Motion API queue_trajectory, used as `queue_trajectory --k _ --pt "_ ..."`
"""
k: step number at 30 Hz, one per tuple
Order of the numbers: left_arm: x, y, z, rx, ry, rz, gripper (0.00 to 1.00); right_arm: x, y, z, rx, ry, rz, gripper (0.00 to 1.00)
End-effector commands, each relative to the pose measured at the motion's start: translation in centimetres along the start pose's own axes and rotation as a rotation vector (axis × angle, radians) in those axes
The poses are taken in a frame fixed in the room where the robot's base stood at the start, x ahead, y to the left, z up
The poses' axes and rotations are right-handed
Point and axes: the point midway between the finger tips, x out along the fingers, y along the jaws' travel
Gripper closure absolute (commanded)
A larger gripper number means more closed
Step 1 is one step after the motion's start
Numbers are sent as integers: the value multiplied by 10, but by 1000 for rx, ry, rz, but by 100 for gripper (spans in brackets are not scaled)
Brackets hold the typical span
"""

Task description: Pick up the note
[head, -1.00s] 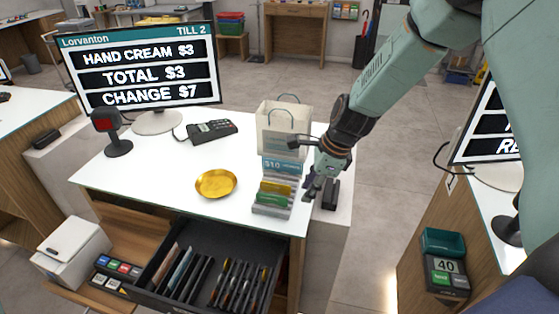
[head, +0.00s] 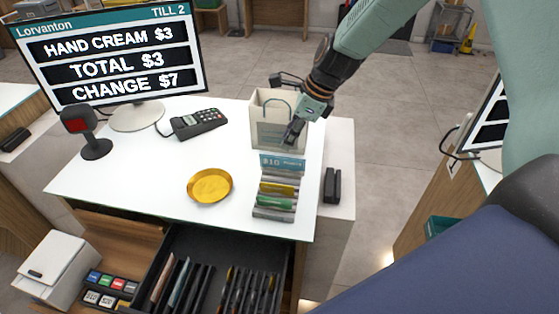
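A grey stepped rack (head: 273,212) stands at the right of the white counter. A teal $10 note or card (head: 282,164) stands upright at its back, with yellow (head: 279,189) and green (head: 276,201) pieces in the steps below. I cannot tell which piece is the task's note. My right gripper (head: 292,133) hangs above and behind the rack, in front of the paper bag, apart from the $10 piece. Its fingers are small and dark, and I see nothing held, but their opening is unclear. My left gripper is out of view.
A white paper bag (head: 264,132) stands behind the rack. A gold dish (head: 210,186), card terminal (head: 199,123), small reader (head: 91,140) and till screen (head: 110,62) share the counter. The open drawer (head: 211,246) below holds notes and coins in slots.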

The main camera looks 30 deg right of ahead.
Motion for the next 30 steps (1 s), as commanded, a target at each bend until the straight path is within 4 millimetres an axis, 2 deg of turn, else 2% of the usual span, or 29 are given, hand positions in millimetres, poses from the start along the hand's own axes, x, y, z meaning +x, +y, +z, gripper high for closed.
queue_trajectory --k 16,20,30 --pt "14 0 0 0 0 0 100 68 10 -15 -1 3 1 72" --pt "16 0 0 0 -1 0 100 75 8 -13 -2 2 0 72" --pt "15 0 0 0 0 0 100 76 7 -11 -1 1 0 72"
